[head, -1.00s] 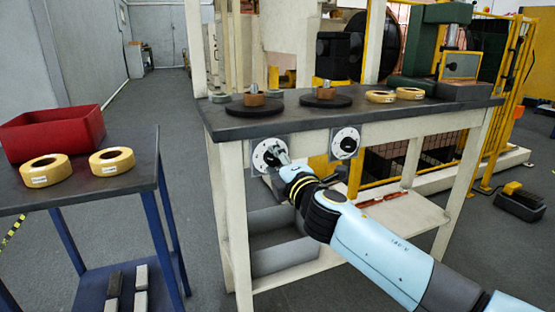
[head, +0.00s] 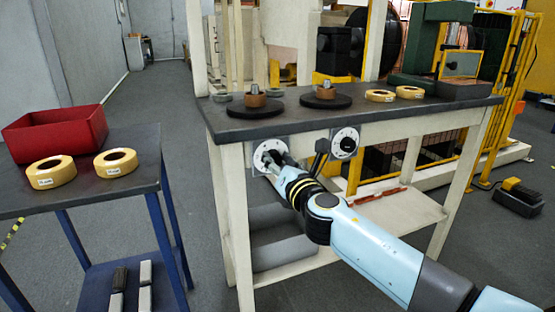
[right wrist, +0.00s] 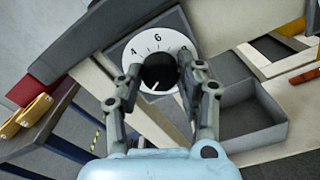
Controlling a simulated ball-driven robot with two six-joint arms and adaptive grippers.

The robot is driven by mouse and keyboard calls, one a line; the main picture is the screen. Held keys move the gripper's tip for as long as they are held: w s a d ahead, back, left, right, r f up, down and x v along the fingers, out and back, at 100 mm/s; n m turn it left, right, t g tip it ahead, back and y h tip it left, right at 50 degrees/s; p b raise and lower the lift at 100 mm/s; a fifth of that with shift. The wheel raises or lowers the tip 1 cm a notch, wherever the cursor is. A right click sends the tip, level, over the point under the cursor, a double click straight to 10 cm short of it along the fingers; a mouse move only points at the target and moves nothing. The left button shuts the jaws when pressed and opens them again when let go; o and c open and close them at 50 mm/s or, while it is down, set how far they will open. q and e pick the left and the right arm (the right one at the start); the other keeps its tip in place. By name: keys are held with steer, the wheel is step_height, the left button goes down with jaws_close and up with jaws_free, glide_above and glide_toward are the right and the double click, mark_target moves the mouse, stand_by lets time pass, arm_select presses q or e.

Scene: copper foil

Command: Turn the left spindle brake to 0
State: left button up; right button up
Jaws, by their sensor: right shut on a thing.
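The left spindle brake (head: 257,157) is a round white dial on the front of the workbench. In the right wrist view its white face (right wrist: 178,46) shows the numbers 4 and 6, and its black knob (right wrist: 159,70) has a white pointer line toward the lower left of the picture. The other numbers are too small or hidden to read. My right gripper (head: 276,159) is at this dial, its fingers on both sides of the knob and shut on it. In the head view the gripper covers part of the dial. My left gripper is not in view.
A similar dial (head: 352,137) sits to the right on the workbench front. The dark benchtop (head: 300,118) carries copper-coloured rolls on black discs and yellow tape rings. A side table on the left holds a red bin (head: 55,135) and two yellow rings (head: 115,162).

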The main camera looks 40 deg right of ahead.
steer(key=shift+f+n, duration=0.1)
steer(key=shift+n, duration=0.6)
steer(key=shift+a+n+p, duration=0.1)
steer(key=shift+n+p, duration=0.2)
steer(key=shift+n, duration=0.4)
steer(key=shift+f, duration=0.1)
steer(key=o, duration=1.2)
steer(key=shift+c, duration=0.2)
steer(key=v, duration=1.2)
